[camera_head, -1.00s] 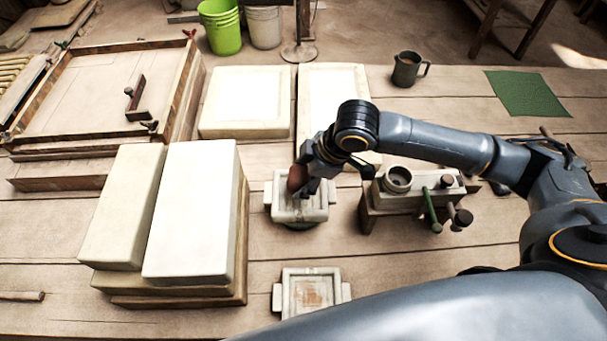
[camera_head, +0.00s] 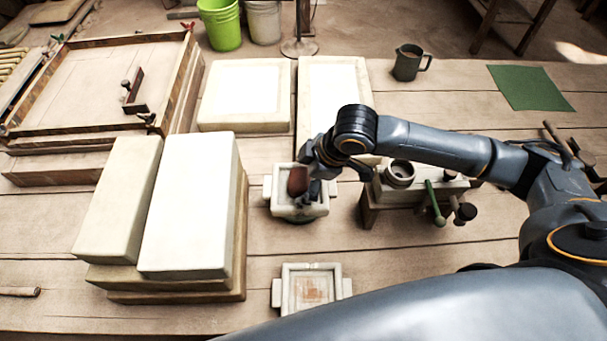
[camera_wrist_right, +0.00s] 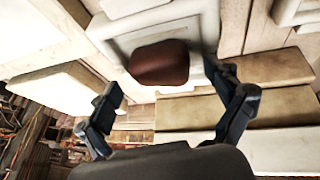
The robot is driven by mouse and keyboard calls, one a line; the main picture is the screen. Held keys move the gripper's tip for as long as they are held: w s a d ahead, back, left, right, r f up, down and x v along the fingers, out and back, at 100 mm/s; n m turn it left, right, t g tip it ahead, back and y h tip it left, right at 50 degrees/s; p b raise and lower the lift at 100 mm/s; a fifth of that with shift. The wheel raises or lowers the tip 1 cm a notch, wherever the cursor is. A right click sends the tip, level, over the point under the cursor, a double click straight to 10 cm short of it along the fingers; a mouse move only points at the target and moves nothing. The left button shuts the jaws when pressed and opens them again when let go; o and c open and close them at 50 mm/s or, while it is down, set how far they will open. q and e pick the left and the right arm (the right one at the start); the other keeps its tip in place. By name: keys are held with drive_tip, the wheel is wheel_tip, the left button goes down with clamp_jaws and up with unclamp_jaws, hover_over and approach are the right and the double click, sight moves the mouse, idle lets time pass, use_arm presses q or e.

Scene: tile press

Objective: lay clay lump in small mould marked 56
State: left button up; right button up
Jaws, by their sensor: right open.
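The reddish-brown clay lump (camera_head: 298,181) lies in the small white mould (camera_head: 283,208) in the middle of the table. In the right wrist view the lump (camera_wrist_right: 160,63) rests in the mould's recess (camera_wrist_right: 122,42). My right gripper (camera_head: 308,188) is just over the mould at the lump's right side. In the right wrist view its fingers (camera_wrist_right: 172,100) are spread apart, with the lump beyond them and no grip on it. No number 56 is legible on the mould. My left gripper is not in view.
A second small mould (camera_head: 290,293) sits nearer the front. Stacked white plaster blocks (camera_head: 190,205) stand at the left. A small wooden stand with a round cup (camera_head: 398,175) and green handle is at the right. A dark mug (camera_head: 408,62) and green mat (camera_head: 530,88) are behind.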

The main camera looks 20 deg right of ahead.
drive_tip(key=v, duration=1.2)
